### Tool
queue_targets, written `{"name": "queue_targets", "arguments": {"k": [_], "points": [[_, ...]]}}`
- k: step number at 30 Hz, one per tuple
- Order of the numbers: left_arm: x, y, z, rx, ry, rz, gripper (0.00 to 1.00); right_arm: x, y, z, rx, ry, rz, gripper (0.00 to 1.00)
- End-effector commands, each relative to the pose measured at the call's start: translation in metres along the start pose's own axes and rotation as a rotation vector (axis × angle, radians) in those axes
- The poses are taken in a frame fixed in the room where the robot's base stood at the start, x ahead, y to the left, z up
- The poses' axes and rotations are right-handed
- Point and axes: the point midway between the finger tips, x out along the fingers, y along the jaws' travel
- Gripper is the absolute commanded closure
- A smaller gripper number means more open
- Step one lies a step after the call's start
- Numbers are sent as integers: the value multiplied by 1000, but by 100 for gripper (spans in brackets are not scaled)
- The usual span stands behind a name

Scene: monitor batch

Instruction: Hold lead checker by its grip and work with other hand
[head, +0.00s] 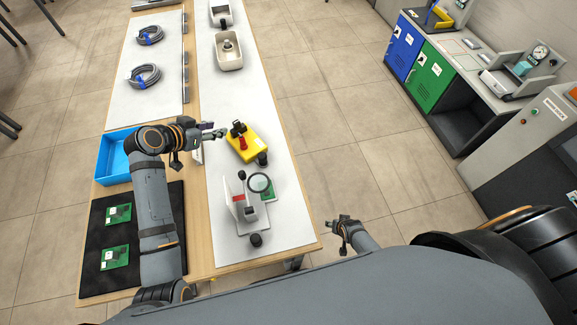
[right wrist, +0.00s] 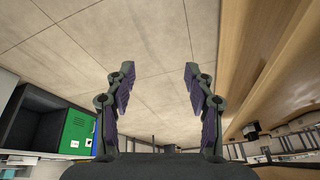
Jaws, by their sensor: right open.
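A yellow box (head: 246,146) with a red part and black knobs on it sits on the white mat; I cannot tell for sure whether it is the lead checker. Nearer me on the same mat stands a grey-white device (head: 241,207) with a round magnifier lens (head: 259,183) and a green board. My left gripper (head: 219,132) is just left of the yellow box, apparently above the table; its finger gap does not show clearly. My right gripper (head: 338,224) hangs off the table's right edge, open and empty; its spread fingers show in the right wrist view (right wrist: 157,85).
A blue tray (head: 108,160) and a black mat (head: 93,278) with two green boards lie at left. Cable coils (head: 146,76) and white bins (head: 229,52) are farther back. Cabinets (head: 430,76) stand across the clear floor at right.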

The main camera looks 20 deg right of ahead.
Motion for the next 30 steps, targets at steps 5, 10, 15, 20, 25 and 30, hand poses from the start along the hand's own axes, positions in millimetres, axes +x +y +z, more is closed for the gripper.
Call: {"name": "queue_targets", "arguments": {"k": [5, 10, 15, 20, 25, 30], "points": [[0, 0, 0, 0, 0, 0, 62, -18, -45, -121, 200, 139, -84, 46], [0, 0, 0, 0, 0, 0, 62, -57, -86, -227, 401, 248, -197, 46], [0, 0, 0, 0, 0, 0, 62, -134, -141, -274, 939, 185, -495, 46], [0, 0, 0, 0, 0, 0, 62, -223, -193, -272, 1457, -117, -793, 46], [0, 0, 0, 0, 0, 0, 62, -262, -213, -198, 1873, -561, -836, 46], [0, 0, 0, 0, 0, 0, 62, -287, -222, -172, 2052, -791, -825, 46]]}}
